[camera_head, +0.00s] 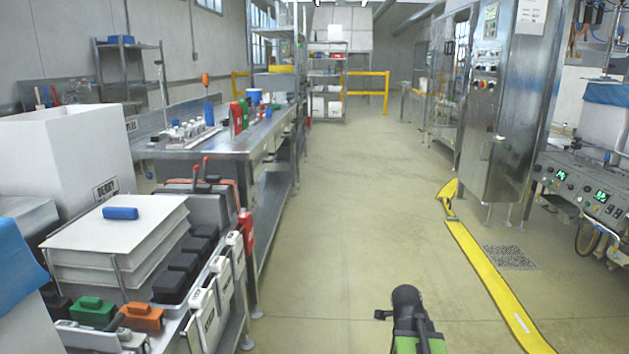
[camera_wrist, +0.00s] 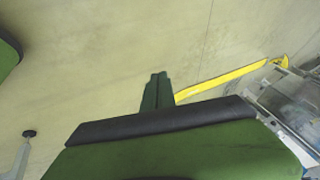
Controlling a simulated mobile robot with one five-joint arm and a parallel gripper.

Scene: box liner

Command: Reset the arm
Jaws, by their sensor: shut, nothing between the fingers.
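My arm (camera_head: 408,318), black and green, shows at the bottom of the head view, right of centre, over bare floor. In the wrist view my gripper (camera_wrist: 158,80) is a narrow dark green pair of fingers, pressed together with nothing between them. It points out over the pale floor and touches nothing that I can see. The gripper's fingertips cannot be made out in the head view.
A steel bench (camera_head: 215,148) and a rack of white boxes (camera_head: 120,240) line the left. A yellow floor strip (camera_head: 485,268), a steel cabinet (camera_head: 505,110) and a control console (camera_head: 590,190) stand right. The middle aisle (camera_head: 345,190) is clear.

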